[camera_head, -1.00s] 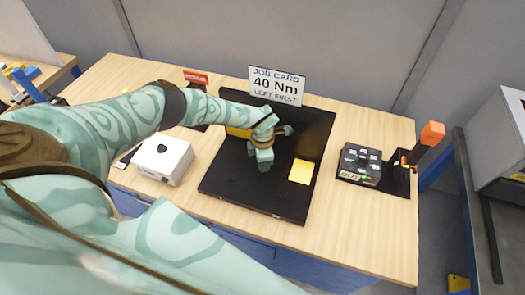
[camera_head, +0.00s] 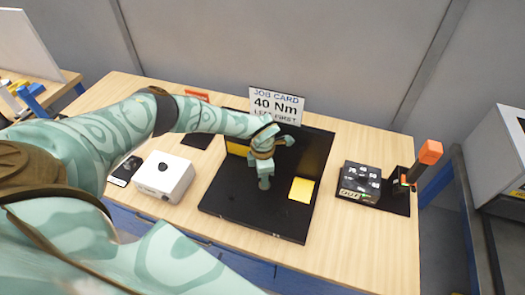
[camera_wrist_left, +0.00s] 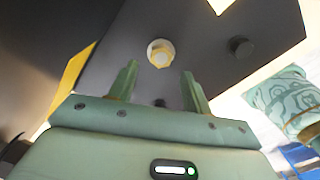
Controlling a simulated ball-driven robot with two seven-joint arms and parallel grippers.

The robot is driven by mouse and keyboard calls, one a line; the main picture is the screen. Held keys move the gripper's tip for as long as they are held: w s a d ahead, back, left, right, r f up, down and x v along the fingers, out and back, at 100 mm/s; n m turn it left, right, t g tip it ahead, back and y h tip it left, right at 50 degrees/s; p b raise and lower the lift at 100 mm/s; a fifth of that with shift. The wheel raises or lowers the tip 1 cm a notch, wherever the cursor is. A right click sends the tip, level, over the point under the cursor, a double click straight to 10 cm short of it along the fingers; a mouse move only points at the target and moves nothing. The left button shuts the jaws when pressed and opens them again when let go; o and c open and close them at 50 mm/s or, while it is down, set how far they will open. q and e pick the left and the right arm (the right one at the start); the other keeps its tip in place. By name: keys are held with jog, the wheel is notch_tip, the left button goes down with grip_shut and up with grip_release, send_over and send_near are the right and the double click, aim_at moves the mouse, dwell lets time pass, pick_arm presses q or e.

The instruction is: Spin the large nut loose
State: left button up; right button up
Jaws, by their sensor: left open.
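In the left wrist view a brass-coloured nut (camera_wrist_left: 160,54) sits in a pale round ring on a dark plate (camera_wrist_left: 205,60). My left gripper (camera_wrist_left: 158,82) is open, its two fingers apart and pointing toward the plate. The nut shows just beyond and between the fingertips, with no visible contact. In the head view my left gripper (camera_head: 264,184) hangs over the black board (camera_head: 230,208) on the bench. The nut cannot be made out there, hidden by my gripper and arm. My right gripper is not in view.
Dark studs, one right of the nut (camera_wrist_left: 241,46), mark the plate. A job card (camera_head: 277,105) reading "40 Nm" stands behind the board, and a yellow square (camera_head: 301,190) lies on it. A white box (camera_head: 163,178), a black button box (camera_head: 359,183) and an orange-topped tool (camera_head: 430,152) flank the board.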

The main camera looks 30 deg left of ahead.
pick_arm(q)
notch_tip(320, 180, up, 12)
dwell(0.4)
